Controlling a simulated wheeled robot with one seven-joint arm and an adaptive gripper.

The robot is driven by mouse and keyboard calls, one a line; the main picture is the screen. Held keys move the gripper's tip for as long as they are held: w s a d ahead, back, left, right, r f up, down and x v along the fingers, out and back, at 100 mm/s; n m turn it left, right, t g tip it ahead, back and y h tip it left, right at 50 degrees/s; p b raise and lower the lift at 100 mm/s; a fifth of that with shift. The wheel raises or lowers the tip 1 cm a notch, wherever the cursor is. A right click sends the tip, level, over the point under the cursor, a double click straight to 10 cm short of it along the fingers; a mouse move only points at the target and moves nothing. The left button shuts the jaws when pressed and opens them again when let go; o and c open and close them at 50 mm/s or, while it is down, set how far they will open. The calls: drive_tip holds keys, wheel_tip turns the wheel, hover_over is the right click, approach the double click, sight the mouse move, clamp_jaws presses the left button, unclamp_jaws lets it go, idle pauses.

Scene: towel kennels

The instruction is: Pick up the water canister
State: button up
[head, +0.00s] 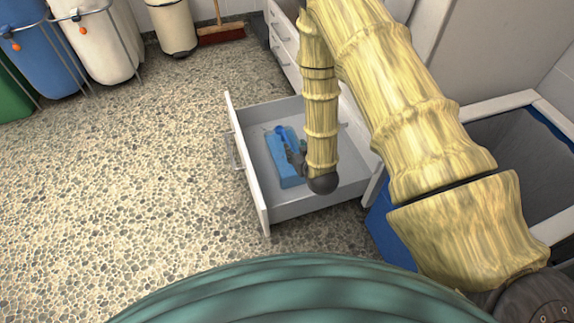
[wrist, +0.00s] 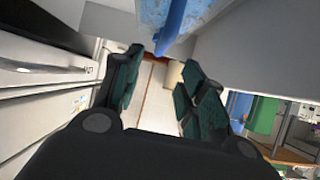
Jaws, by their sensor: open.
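In the head view an open drawer (head: 266,205) holds a flat light-blue piece (head: 289,178) with a small darker-blue item (head: 281,131) at its far end. I cannot tell whether either is the water canister, and nothing else in view is clearly one. My gripper (head: 294,155) is over or in the drawer, close to the blue things and partly hidden by my arm. In the wrist view my gripper (wrist: 163,62) is open, with nothing between its dark fingers. The blue item (wrist: 176,28) shows beyond the fingertips at the top, cut off by the frame.
The drawer's front panel (head: 246,160) stands out into the room. A blue bin (head: 45,55), a white bin (head: 103,45) and a cream bin (head: 172,27) stand far left, with a broom (head: 221,34) beside them. A grey-lined open container (head: 515,150) is at right. The left floor is clear.

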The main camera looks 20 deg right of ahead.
sight(288, 139)
drive_tip(key=shift+b+x, duration=0.55)
drive_tip(key=shift+x, duration=0.45)
drive_tip(key=b+x, duration=0.2)
drive_tip(key=x, duration=0.3)
drive_tip(key=shift+r, duration=0.15)
drive_tip(key=b+x, duration=0.3)
drive_tip(key=x, duration=0.1)
drive_tip(key=shift+f, duration=0.3)
drive_tip(key=shift+w+f, duration=0.1)
drive_tip(key=shift+w, duration=0.45)
clamp_jaws()
